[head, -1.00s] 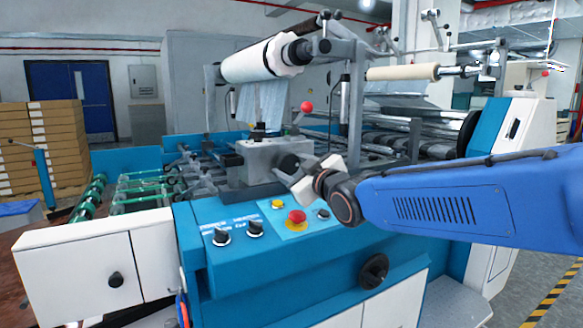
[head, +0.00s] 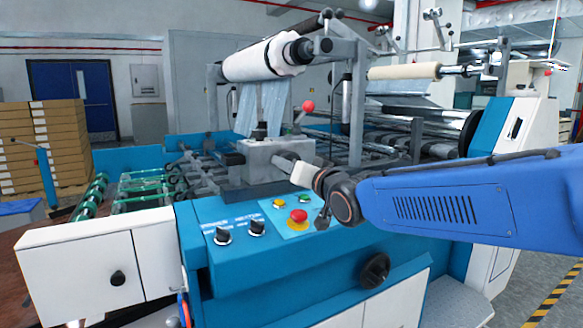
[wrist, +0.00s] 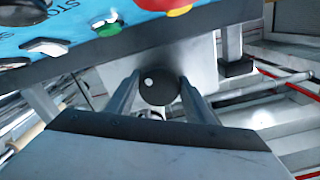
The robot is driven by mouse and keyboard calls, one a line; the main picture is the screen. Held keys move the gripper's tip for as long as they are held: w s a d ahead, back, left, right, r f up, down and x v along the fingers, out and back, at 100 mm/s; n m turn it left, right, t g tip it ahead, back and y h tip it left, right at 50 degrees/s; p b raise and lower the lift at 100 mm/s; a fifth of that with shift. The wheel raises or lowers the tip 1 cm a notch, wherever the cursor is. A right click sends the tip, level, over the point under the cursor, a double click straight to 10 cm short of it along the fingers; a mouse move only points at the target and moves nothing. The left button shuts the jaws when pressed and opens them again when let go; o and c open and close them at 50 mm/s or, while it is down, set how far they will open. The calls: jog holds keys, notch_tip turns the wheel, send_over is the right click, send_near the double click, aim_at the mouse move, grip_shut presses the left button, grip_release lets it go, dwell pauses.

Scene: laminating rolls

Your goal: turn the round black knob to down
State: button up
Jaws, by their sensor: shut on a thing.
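The round black knob (wrist: 160,90) shows in the wrist view on the grey side of a metal box. It has a white dot on its face, left of centre and slightly high. My gripper (wrist: 158,92) has one dark finger on each side of the knob and is shut on it. In the head view my gripper (head: 284,160) reaches leftward to the grey box (head: 262,153) above the control panel. The knob is hardly distinguishable there behind the fingers.
Below the gripper, the blue panel (head: 240,270) carries a red button (head: 298,215), a yellow button (head: 279,204) and black switches (head: 256,228). A red-ball lever (head: 308,106) rises behind the box. A film roll (head: 255,60) hangs above. Another black knob (head: 374,271) sits lower front.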

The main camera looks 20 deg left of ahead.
jog(key=shift+s+f+m, duration=0.1)
jog(key=shift+m, duration=1.5)
jog(key=o, duration=1)
jog(key=v, duration=1.7)
jog(key=shift+s+d, duration=0.1)
jog(key=shift+s, duration=0.1)
